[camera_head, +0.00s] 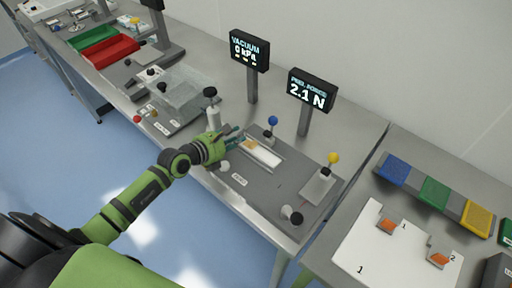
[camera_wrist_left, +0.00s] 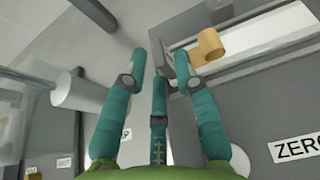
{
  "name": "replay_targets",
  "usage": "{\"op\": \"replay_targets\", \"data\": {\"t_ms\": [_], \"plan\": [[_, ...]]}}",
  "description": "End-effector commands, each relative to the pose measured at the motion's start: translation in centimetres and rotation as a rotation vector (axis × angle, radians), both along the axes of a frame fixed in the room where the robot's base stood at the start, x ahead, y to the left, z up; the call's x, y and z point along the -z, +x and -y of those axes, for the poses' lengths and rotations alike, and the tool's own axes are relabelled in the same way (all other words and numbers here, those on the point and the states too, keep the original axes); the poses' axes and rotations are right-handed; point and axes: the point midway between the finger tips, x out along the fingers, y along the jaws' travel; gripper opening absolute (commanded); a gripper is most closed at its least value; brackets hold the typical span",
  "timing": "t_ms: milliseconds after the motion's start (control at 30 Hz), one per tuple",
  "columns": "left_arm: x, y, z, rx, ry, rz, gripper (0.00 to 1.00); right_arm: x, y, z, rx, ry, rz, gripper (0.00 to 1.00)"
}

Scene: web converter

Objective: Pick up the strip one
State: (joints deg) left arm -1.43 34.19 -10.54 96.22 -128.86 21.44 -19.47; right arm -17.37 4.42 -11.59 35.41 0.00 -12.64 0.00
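My left gripper (camera_head: 236,138) is over the grey fixture plate at the front bench. In the left wrist view its teal fingers (camera_wrist_left: 160,65) are spread apart, with nothing visible between them. A long white strip (camera_head: 263,156) lies in the fixture just right of the fingertips, with a small tan piece at its near end. The tan piece (camera_wrist_left: 210,45) and the white strip (camera_wrist_left: 265,30) show ahead and right of the fingers in the wrist view. I cannot tell whether this is strip one. My right gripper is not in view.
Two displays (camera_head: 249,50) (camera_head: 311,90) rise behind. At right, a white sheet (camera_head: 375,252) has orange pieces beside labels 1 and 2. Red (camera_head: 112,51) and green trays stand far left.

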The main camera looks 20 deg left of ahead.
Motion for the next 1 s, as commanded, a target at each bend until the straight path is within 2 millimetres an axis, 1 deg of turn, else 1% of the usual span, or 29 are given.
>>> {"op": "replay_targets", "data": {"t_ms": [67,267,300,333,367,767,867,1000], "plan": [[0.1,0.3,0.1,0.000,0.000,0.000,0.29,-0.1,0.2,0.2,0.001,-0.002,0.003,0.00],[0.2,0.4,0.2,0.001,-0.001,-0.001,0.29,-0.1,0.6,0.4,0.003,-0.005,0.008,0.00],[0.2,0.3,0.2,0.001,-0.001,-0.001,0.21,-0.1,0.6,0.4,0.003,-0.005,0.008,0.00],[0.2,0.3,0.2,0.001,-0.001,-0.001,0.09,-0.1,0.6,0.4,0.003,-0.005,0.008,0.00],[0.2,0.3,0.2,0.001,-0.001,-0.001,0.00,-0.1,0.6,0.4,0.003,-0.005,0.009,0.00],[0.0,0.4,0.1,0.000,-0.002,0.002,0.00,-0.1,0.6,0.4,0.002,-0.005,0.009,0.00],[-0.4,0.4,0.2,0.000,-0.002,0.003,0.00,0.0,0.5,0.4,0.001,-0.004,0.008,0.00],[-2.0,0.4,0.2,0.000,-0.003,0.006,0.00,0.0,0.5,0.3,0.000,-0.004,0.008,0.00]]}}
